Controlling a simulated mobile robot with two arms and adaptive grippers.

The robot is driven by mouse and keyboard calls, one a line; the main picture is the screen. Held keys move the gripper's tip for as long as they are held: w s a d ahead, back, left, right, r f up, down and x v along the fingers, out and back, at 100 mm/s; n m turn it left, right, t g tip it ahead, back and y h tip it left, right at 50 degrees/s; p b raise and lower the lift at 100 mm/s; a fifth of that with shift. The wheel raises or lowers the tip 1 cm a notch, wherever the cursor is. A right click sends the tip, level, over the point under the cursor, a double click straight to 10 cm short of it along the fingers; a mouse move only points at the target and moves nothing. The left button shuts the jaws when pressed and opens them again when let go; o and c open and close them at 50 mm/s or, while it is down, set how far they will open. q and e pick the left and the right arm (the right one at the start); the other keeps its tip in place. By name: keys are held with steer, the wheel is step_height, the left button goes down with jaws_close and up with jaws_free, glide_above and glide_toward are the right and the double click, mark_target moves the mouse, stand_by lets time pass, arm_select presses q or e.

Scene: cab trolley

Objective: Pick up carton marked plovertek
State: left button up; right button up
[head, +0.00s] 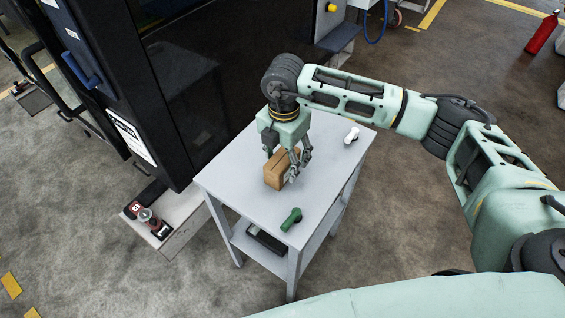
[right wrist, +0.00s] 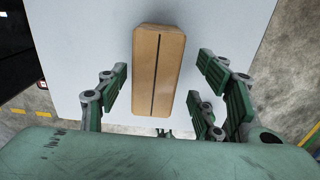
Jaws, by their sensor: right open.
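A brown carton (head: 276,171) stands on the grey trolley top (head: 232,184) in the head view. In the right wrist view the carton (right wrist: 158,70) shows from above, with a dark slit along its top. No marking on it can be read. My right gripper (head: 281,165) points down over the carton. In the right wrist view the open fingers of the right gripper (right wrist: 165,92) lie to both sides of the carton, with a gap on each side. My left gripper is not in view.
A green object (head: 291,219) lies near the trolley's front edge and a white one (head: 352,135) at its far right. A dark tray (head: 266,241) is on the lower shelf. A black machine (head: 190,80) stands close on the left. A red extinguisher (head: 541,33) stands far right.

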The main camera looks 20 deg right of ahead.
mark_target(282, 157)
steer(key=f, duration=0.3)
steer(key=shift+w+a, duration=0.15)
steer(key=shift+w, duration=0.15)
steer(key=shift+w+f, duration=0.1)
steer(key=shift+f, duration=0.2)
steer(key=shift+s, duration=0.2)
steer(key=shift+c, duration=1.1)
steer(key=shift+w, duration=0.15)
steer(key=c, duration=1)
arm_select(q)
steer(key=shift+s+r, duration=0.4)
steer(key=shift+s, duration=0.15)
arm_select(e)
steer(key=shift+r, duration=0.15)
jaws_close()
